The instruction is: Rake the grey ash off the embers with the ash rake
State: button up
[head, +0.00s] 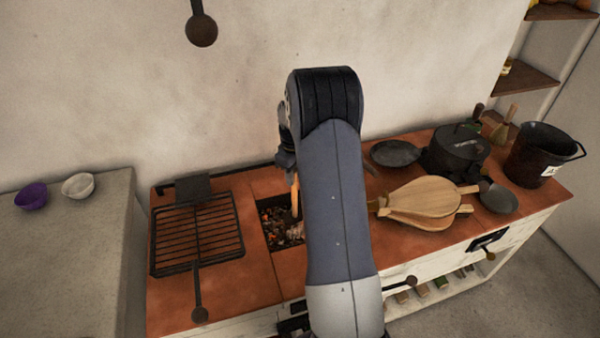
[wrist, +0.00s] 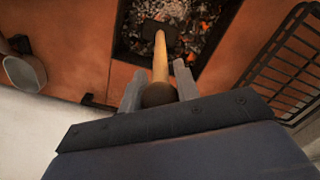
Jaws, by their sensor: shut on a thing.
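The ash rake's wooden handle (head: 295,196) points down into the fire pit (head: 266,226). In the wrist view, my gripper (wrist: 158,86) is shut on the pale handle (wrist: 160,58), whose dark rounded butt lies between the fingers. A dark rake head (wrist: 172,45) shows at the handle's far end, low over the embers; whether it touches them is unclear. The embers (wrist: 203,14) glow orange among grey ash and dark lumps. In the head view, my gripper (head: 286,158) is mostly hidden behind my arm, which also covers the pit's right side.
A grill rack (head: 197,238) lies left of the pit. Bellows (head: 425,202), a pan (head: 396,154), a black pot (head: 456,150) and a bucket (head: 541,153) stand to the right. Two bowls sit on the left counter (head: 75,240). A dark ball-ended rod (head: 201,28) hangs above.

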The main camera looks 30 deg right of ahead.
jog(key=w+a, duration=0.1)
jog(key=a, duration=0.5)
dwell(0.6)
jog(key=shift+w+r, duration=0.1)
jog(key=shift+r, duration=0.05)
jog(key=shift+r+p, duration=1.95)
jog(key=shift+r, duration=1)
notch_tip(320, 180, up, 3)
jog(key=shift+f+p, duration=0.1)
jog(key=shift+p, duration=0.95)
